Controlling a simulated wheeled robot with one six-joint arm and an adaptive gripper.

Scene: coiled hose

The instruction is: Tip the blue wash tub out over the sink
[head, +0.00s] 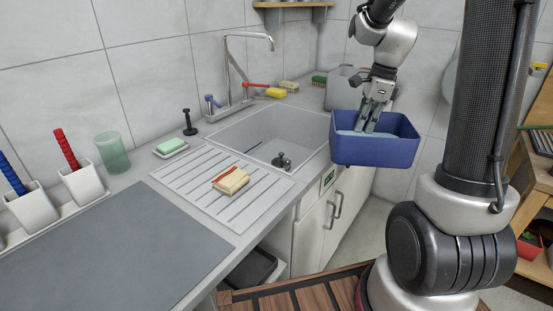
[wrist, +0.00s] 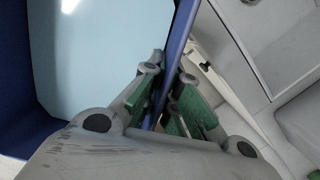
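The blue wash tub (head: 375,153) hangs roughly level in the air, just right of the sink and in front of the counter edge. Pale blue water fills much of it and shows large in the wrist view, inside the tub's blue wall (wrist: 179,32). My gripper (head: 368,122) comes down from above at the tub. In the wrist view its green-padded fingers (wrist: 166,90) sit on either side of the tub's wall, shut on it. The grey sink (head: 262,128) is set into the counter, its basin holding a small dark object (head: 281,161).
A tall tap (head: 231,70) stands behind the sink.

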